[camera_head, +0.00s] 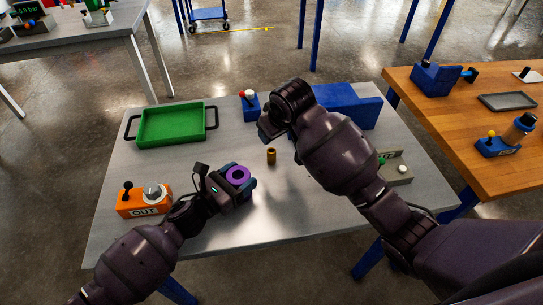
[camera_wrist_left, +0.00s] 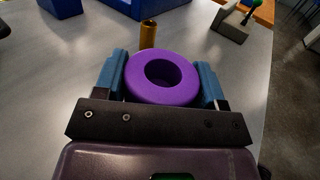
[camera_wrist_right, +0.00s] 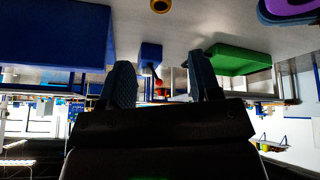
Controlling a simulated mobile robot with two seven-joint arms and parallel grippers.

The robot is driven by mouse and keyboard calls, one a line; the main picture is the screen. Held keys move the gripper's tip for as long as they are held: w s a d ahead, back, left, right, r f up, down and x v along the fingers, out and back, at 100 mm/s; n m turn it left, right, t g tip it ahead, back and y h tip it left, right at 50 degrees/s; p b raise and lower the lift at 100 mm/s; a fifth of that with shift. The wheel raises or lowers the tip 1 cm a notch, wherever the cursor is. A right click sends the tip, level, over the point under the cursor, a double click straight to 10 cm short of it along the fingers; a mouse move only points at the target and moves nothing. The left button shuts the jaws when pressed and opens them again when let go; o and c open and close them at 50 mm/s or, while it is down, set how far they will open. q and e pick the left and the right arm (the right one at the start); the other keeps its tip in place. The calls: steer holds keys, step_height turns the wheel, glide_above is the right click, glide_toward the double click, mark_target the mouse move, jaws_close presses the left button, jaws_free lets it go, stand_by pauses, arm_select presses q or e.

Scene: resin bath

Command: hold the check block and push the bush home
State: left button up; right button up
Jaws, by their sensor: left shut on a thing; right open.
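The check block, a thick purple ring with a round hole (camera_head: 238,175), is in my left gripper (camera_head: 236,178) over the front middle of the grey table. In the left wrist view the purple check block (camera_wrist_left: 163,95) sits between the two blue fingers, its hole facing up and empty. The bush, a small brass cylinder (camera_head: 271,156), stands upright on the table behind and to the right of the block, apart from it; it also shows in the left wrist view (camera_wrist_left: 148,34). My right gripper (camera_wrist_right: 165,85) is open and empty; in the head view its fingers are mostly hidden by its wrist.
A green tray (camera_head: 171,140) lies at the back left, and an orange "OUT" box (camera_head: 140,207) at the front left. A large blue block (camera_head: 352,105), a small blue control box (camera_head: 250,107) and a grey fixture (camera_head: 398,176) stand behind and right. The front middle is clear.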

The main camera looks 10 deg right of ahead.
mark_target(271, 150)
steer(key=f, duration=0.2)
steer(key=f+m, duration=0.1)
steer(key=f, duration=0.1)
steer(key=w+f+m+g, duration=0.1)
steer(key=f, duration=0.1)
steer(key=shift+a+f, duration=0.3)
steer(key=shift+f, duration=0.05)
steer(key=shift+x, duration=2.75)
steer(key=shift+d, duration=0.2)
jaws_close()
